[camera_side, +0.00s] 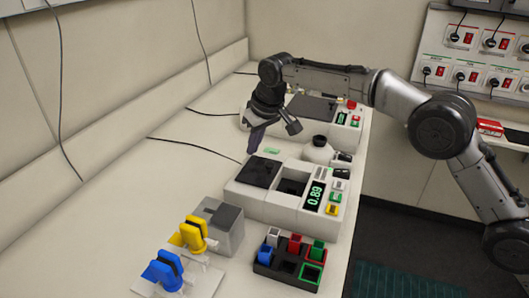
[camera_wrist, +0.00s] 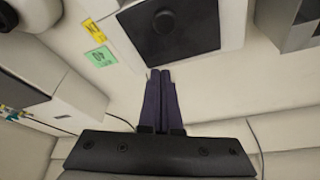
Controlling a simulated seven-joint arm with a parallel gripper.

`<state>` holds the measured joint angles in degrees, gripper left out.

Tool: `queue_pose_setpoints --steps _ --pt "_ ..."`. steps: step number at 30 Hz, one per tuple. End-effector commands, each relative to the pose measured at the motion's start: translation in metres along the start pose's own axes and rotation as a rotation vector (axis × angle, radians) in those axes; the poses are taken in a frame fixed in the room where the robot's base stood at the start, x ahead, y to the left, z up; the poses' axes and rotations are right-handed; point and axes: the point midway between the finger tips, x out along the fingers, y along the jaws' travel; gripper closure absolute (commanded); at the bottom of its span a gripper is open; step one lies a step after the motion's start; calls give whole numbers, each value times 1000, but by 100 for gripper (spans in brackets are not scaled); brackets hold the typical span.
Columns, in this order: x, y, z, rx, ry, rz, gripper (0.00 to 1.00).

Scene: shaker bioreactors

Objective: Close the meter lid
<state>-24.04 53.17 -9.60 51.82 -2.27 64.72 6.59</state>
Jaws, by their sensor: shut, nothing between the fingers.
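The meter (camera_side: 272,208) is a white box in the middle of the side view, with a display reading 0.89. A dark flat square panel, apparently its lid (camera_side: 259,172), lies at the left of its top. A dark square well (camera_side: 292,186) beside it is uncovered. My gripper (camera_side: 251,151) points down above the bench, behind and slightly left of the meter, apart from the lid. In the wrist view its dark purple fingers (camera_wrist: 160,75) are together and empty. That view also shows a black square with a round knob; I cannot tell whether it is the lid.
A white machine with a dark top (camera_side: 312,108) stands behind my gripper. A round white vessel (camera_side: 318,150) is beside the meter. A grey block (camera_side: 217,225), yellow and blue clamps and a black rack (camera_side: 290,268) stand in front. The bench at left is mostly clear, with cables.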

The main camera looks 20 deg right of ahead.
Motion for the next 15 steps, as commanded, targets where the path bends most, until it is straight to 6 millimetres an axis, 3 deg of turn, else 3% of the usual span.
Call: queue_pose_setpoints --steps 15 --pt "-11 0 36 1 2 0 100"
